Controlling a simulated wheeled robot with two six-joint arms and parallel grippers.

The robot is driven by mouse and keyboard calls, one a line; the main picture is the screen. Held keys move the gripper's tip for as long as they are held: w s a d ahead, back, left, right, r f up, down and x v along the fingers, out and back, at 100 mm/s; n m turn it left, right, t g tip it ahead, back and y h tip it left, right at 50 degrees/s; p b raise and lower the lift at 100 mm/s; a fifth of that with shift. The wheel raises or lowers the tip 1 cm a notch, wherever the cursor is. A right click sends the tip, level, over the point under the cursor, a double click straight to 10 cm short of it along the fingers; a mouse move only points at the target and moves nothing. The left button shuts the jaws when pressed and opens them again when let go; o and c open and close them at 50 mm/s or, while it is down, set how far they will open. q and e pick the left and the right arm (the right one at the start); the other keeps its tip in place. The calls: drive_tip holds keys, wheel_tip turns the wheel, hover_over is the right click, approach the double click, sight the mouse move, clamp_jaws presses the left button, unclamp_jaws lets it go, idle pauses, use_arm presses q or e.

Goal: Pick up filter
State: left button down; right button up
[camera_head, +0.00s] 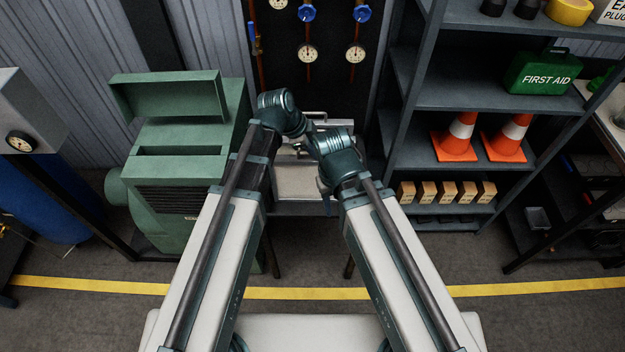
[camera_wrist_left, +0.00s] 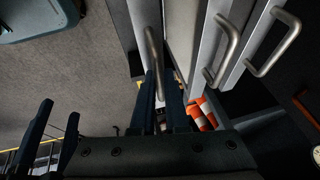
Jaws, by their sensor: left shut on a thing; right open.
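I cannot make out a filter in either view. My left gripper (camera_wrist_left: 162,92) is shut on a metal bar handle (camera_wrist_left: 153,50) in the left wrist view. The handle stands on a pale, grey-edged panel or drawer front. Two similar handles show beside it, one nearer (camera_wrist_left: 228,50) and one farther right (camera_wrist_left: 276,42). In the head view the left fingers are mostly hidden by my wrists. My right gripper (camera_head: 324,192) is open and points down over the metal cabinet (camera_head: 298,183), beside the left one. Nothing shows between its fingers.
A green machine (camera_head: 180,165) with a raised lid stands to the left. A grey shelf rack (camera_head: 470,98) with orange cones (camera_head: 455,140), a first aid box (camera_head: 543,72) and several small boxes stands close on the right.

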use_arm(q)
drive_tip(key=shift+r, duration=0.2)
use_arm(e)
drive_tip(key=shift+r, duration=0.2)
use_arm(q)
wheel_tip(320, 180, up, 18)
drive_tip(key=p, duration=1.8)
drive_tip(key=shift+f, duration=0.15)
use_arm(e)
wheel_tip(320, 180, up, 18)
drive_tip(key=shift+f, duration=0.15)
use_arm(q)
wheel_tip(320, 180, up, 7)
drive_tip(key=p, duration=0.6)
drive_tip(key=shift+f+p, duration=0.15)
drive_tip(key=shift+p, duration=0.2)
use_arm(e)
wheel_tip(320, 180, up, 7)
drive_tip(key=shift+f, duration=0.2)
